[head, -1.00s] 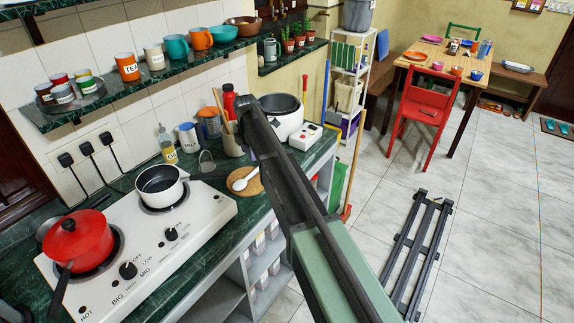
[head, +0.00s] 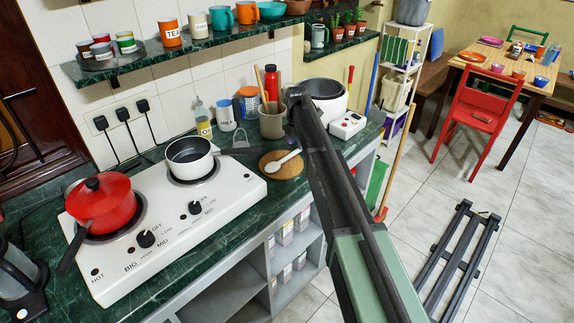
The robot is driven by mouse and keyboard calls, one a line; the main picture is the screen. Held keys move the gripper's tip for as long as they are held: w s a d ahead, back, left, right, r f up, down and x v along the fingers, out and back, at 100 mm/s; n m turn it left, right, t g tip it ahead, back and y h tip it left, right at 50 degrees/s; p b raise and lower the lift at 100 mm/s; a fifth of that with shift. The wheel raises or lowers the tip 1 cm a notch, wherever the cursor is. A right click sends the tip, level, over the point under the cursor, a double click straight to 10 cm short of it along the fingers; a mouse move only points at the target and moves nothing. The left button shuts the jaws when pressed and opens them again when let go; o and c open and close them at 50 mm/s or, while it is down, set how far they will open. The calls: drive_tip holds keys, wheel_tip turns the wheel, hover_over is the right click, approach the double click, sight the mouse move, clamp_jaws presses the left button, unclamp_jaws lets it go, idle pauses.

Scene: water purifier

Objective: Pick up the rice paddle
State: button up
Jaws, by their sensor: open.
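The rice paddle (head: 283,162) is white and lies on a round wooden board (head: 291,172) on the dark green counter, right of the stove in the head view. My arm crosses the picture from the bottom right up to a dark joint beside the utensil holder. My gripper itself does not show; the arm's far end is hidden behind its own links.
A utensil holder (head: 272,123), a red bottle (head: 271,84) and a white mug (head: 225,113) stand behind the board. A white rice cooker (head: 326,100) is to the right. A white saucepan (head: 190,158) and a red pot (head: 100,201) sit on the stove (head: 160,230).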

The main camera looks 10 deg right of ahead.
wheel_tip(320, 180, down, 3)
drive_tip(key=shift+f+b, duration=0.2)
drive_tip(key=shift+b, duration=0.65)
drive_tip(key=shift+s+r, duration=0.1)
drive_tip(key=shift+r, duration=0.15)
clamp_jaws()
drive_tip(key=shift+r+p, duration=0.15)
drive_tip(key=shift+p, duration=0.25)
